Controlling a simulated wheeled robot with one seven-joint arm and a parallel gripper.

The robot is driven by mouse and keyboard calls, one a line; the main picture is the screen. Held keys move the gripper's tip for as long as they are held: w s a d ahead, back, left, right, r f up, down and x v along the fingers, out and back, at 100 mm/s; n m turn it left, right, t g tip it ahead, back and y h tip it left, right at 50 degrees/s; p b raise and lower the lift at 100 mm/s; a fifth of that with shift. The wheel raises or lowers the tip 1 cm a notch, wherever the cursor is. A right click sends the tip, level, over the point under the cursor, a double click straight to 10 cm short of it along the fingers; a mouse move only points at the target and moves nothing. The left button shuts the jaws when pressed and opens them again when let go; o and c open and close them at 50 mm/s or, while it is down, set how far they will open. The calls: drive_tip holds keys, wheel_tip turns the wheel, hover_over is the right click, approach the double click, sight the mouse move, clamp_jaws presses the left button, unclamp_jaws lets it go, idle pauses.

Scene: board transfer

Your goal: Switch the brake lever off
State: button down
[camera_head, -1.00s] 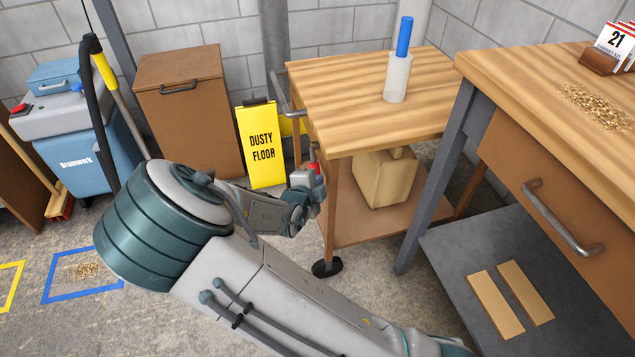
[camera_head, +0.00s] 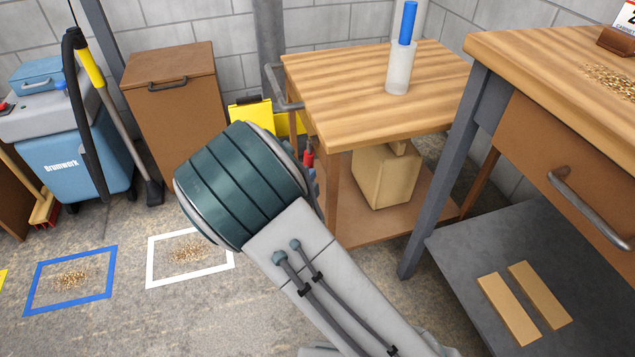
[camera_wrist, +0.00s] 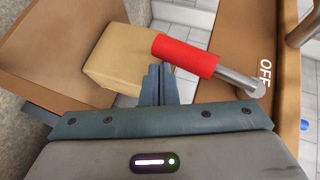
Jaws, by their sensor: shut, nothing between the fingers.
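The brake lever (camera_wrist: 187,56) has a red grip on a steel rod that runs down right to a pivot. It is mounted on the cart's brown wooden side, where a white OFF mark (camera_wrist: 265,73) stands close to the pivot. My gripper (camera_wrist: 160,70) is shut and empty. Its fingertips are just beside the outer, left part of the red grip in the wrist view; I cannot tell whether they touch it.
The wooden cart (camera_head: 350,85) carries a blue-topped cylinder (camera_head: 402,50) and a tan canister (camera_head: 385,175) on its lower shelf. A workbench (camera_head: 530,60) stands close at right. Taped floor squares lie at left.

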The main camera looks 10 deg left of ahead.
drive_tip(key=shift+w+a+f+b, duration=0.1)
drive_tip(key=shift+w+a+b, duration=0.15)
drive_tip(key=shift+w, duration=0.6)
drive_tip(key=shift+w+a+f+b, duration=0.1)
drive_tip(key=shift+w+a, duration=0.25)
drive_tip(key=shift+w, duration=0.5)
drive_tip(key=shift+a, duration=0.1)
